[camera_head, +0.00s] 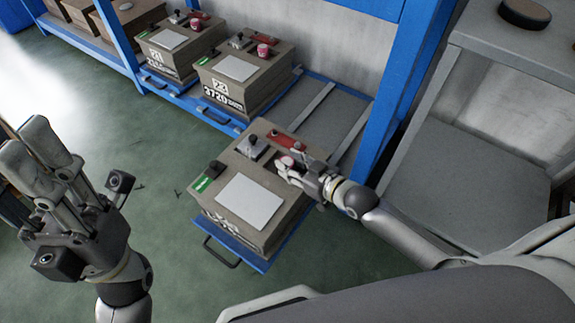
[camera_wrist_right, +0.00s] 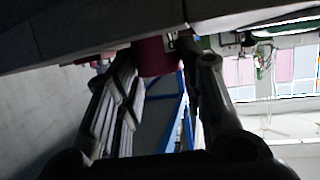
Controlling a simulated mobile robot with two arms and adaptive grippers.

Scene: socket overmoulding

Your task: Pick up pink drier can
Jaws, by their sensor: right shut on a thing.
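The pink drier can (camera_head: 287,161) is on top of the nearest grey-brown box (camera_head: 236,222), near its right edge, partly hidden by my right gripper. My right gripper (camera_head: 290,168) is shut on it, coming in from the right. In the right wrist view, the pink can (camera_wrist_right: 155,57) sits between the two fingers, against the dark surface of the box. I cannot tell whether the can still touches the box top. My left gripper (camera_head: 25,145) is raised at the left, away from the boxes, with nothing seen in it.
The box top also bears a white sheet (camera_head: 250,199), a green-and-black item (camera_head: 209,176), a lever device (camera_head: 253,147) and a red item (camera_head: 286,139). A blue rack post (camera_head: 392,92) stands close behind my right arm. More boxes (camera_head: 240,76) stand behind. A grey shelf (camera_head: 470,180) is at right.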

